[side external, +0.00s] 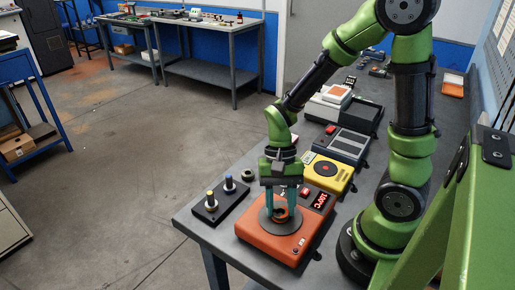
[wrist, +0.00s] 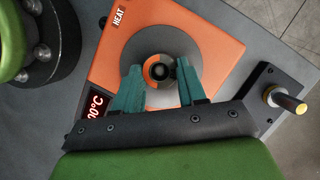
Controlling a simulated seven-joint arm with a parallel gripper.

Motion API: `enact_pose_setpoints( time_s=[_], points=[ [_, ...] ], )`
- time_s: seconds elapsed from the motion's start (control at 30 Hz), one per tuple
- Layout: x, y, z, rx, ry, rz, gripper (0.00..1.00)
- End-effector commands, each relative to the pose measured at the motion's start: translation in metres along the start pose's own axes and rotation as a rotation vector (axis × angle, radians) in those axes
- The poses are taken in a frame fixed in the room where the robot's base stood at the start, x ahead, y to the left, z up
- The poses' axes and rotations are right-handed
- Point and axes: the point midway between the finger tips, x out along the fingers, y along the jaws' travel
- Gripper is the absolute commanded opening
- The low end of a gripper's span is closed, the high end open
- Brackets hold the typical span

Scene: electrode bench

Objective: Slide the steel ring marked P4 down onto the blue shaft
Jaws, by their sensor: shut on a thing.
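My gripper (side external: 280,211) points down over the orange hot plate (side external: 302,241), its teal fingers shut on a ring (side external: 281,214). In the wrist view the ring (wrist: 153,72) sits between the fingertips (wrist: 162,76), over the grey round plate. It looks dark with an orange patch; no P4 mark is readable. I cannot tell whether it touches the plate. The blue shaft (side external: 229,182) stands upright on a black base (side external: 208,216), left of my gripper in the side view. The blue shaft is not in the wrist view.
A yellow-topped shaft (side external: 210,197) stands on the same base; it shows in the wrist view (wrist: 290,104). A yellow device (side external: 328,173) and other instruments line the bench behind the hot plate, whose red display is lit.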

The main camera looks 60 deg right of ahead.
Motion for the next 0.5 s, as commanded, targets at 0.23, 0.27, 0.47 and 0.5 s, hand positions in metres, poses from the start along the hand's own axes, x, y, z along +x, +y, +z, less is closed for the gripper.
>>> enact_pose_setpoints(
  time_s=[0.23,0.27,0.47,0.5],
  points=[
    [-0.030,-0.001,0.012,-0.003,0.005,-0.007,0.02],
    [-0.036,-0.002,0.014,-0.003,0.005,-0.007,0.02],
    [-0.072,-0.001,0.029,-0.001,0.005,-0.005,0.02],
    [-0.077,-0.001,0.031,-0.002,0.005,-0.005,0.02]
  ],
)
